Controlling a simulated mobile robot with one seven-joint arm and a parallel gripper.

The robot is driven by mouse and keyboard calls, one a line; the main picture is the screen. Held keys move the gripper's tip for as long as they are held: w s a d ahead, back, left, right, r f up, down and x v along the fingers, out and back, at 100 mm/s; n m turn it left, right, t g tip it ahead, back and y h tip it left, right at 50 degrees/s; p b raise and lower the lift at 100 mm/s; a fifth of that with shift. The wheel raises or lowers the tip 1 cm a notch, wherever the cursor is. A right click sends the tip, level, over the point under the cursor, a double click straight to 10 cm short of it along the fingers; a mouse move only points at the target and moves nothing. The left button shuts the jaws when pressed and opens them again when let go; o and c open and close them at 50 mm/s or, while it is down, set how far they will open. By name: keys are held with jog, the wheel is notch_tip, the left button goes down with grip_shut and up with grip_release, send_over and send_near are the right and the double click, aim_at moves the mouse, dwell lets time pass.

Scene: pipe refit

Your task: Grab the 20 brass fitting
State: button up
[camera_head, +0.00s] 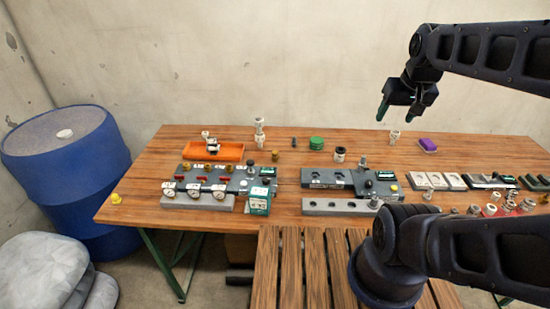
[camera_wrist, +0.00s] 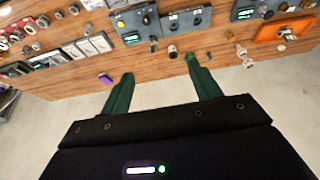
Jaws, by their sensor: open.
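Several brass-coloured fittings show in the head view, and no size marking is readable, so I cannot tell which is the 20. One small brass fitting (camera_head: 275,156) stands alone mid-table; it also appears as a small tan piece in the wrist view (camera_wrist: 231,36). A yellow-brass piece (camera_head: 116,198) sits at the table's left corner. More brass pieces (camera_head: 187,167) line the back of the left grey manifold. My gripper (camera_head: 397,112) is open and empty, above the table's back edge and right of these pieces. Its two green fingers show apart in the wrist view (camera_wrist: 158,72).
An orange tray (camera_head: 228,152), stacked white fittings (camera_head: 259,133), green discs (camera_head: 316,143) and a purple block (camera_head: 427,145) stand along the back. Loose fittings crowd the right. A blue barrel (camera_head: 70,165) stands left.

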jog(key=w+a+m+g, duration=0.15)
jog(key=w+a, duration=0.35)
jog(key=w, duration=0.7)
jog(key=m+g+h, duration=0.1)
jog(key=m+g, duration=0.1)
jog(key=m, duration=0.6)
send_over(275, 152)
jog(key=a, duration=0.1)
notch_tip(275, 152, down, 29)
jog(key=shift+n, duration=0.25)
jog(key=f, duration=0.7)
jog(key=d+f, duration=0.1)
jog(key=f, duration=0.2)
jog(key=shift+f, duration=0.25)
jog(key=c, duration=1.1)
